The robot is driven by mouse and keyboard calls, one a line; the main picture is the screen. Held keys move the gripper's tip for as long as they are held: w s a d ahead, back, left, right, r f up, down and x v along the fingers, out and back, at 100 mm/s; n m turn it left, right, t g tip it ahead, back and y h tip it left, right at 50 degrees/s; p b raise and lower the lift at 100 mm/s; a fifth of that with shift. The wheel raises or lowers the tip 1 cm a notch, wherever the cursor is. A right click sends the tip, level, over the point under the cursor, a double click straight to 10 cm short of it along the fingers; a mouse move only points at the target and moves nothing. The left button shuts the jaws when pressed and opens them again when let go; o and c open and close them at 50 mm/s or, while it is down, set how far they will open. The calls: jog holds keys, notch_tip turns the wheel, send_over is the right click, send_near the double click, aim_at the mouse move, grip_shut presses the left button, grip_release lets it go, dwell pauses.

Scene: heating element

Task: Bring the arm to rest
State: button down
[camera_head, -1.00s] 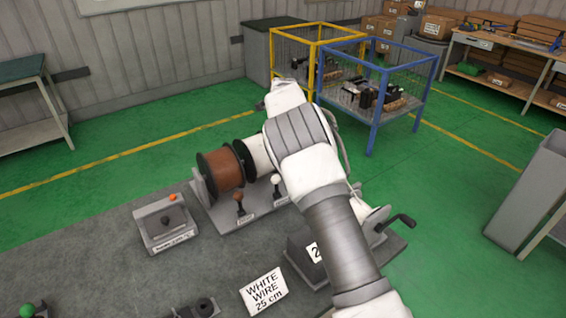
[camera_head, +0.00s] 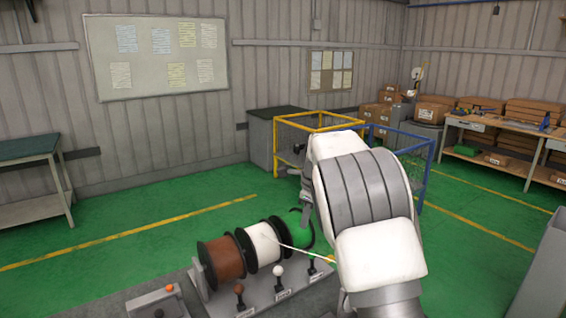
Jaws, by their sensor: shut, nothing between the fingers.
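My arm, white with grey ribbed joints, rises large at the right of centre in the head view. My gripper (camera_head: 304,212) shows in part at the arm's left edge, above the green spool (camera_head: 296,234). It is small and partly hidden behind the arm; it is shut with nothing held. A thin white wire runs from the white spool (camera_head: 263,250) to the right, toward the arm.
A brown spool (camera_head: 222,262) and several small levers share the spool stand (camera_head: 258,297). A grey box with an orange button (camera_head: 169,288) is at lower left. Yellow (camera_head: 305,122) and blue (camera_head: 430,146) cages stand behind the arm. The green floor at left is clear.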

jog(key=s+d+r+n+t, duration=0.1)
jog(key=s+d+r+n, duration=0.2)
jog(key=s+r+n, duration=0.5)
jog(key=s+d+r+n, duration=0.3)
jog(key=s+r, duration=0.1)
jog(key=s, duration=0.8)
jog(key=s+d+f+n+t, duration=0.1)
jog(key=s+n, duration=0.4)
jog(key=s, duration=0.5)
jog(key=s+d+f+n+h, duration=0.1)
jog(key=s+f+n, duration=0.2)
jog(key=s+n, duration=0.3)
jog(key=s, duration=0.4)
jog(key=shift+f+n+t, duration=0.2)
jog(key=shift+n+t, duration=0.1)
jog(key=shift+t, duration=0.1)
